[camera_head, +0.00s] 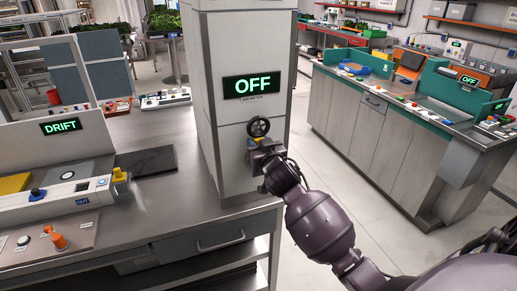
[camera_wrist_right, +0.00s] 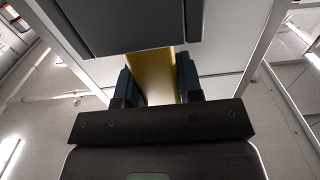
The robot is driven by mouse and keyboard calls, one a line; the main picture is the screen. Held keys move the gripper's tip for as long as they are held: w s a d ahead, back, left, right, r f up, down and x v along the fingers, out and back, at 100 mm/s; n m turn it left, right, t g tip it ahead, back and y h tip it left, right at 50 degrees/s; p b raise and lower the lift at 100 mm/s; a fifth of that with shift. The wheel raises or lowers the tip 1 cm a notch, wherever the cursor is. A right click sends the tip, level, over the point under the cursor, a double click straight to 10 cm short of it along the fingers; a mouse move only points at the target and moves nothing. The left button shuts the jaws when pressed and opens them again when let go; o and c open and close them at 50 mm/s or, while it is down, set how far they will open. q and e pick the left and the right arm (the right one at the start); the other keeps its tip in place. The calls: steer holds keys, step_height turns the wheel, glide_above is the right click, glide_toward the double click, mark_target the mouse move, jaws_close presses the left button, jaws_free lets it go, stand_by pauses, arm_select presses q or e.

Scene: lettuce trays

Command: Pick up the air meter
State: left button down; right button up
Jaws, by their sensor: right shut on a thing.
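The air meter (camera_head: 259,127) shows in the head view as a small device with a round dark dial, at the front of the tall grey column below the OFF display. A bit of yellow shows under the dial. My right gripper (camera_head: 262,153) is at the device, just below the dial, and hides its lower part. In the right wrist view the two dark fingers (camera_wrist_right: 156,82) are shut on a yellow part (camera_wrist_right: 152,72) of the air meter. A dark block at the top of that view covers the far end of this part. My left gripper is not in view.
The grey column (camera_head: 212,100) bears an OFF display (camera_head: 251,85). A steel bench (camera_head: 190,222) on the left holds a white instrument (camera_head: 70,200) and a DRIFT panel (camera_head: 62,127). Another bench (camera_head: 350,112) stands at the right. Open floor (camera_head: 385,220) lies between them.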

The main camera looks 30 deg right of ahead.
step_height(320, 180, up, 18)
steer(key=shift+r, duration=0.2)
steer(key=shift+r+p, duration=0.55)
steer(key=shift+p, duration=0.05)
steer(key=shift+r+p, duration=0.9)
steer(key=shift+p, duration=0.05)
steer(key=shift+r, duration=1.2)
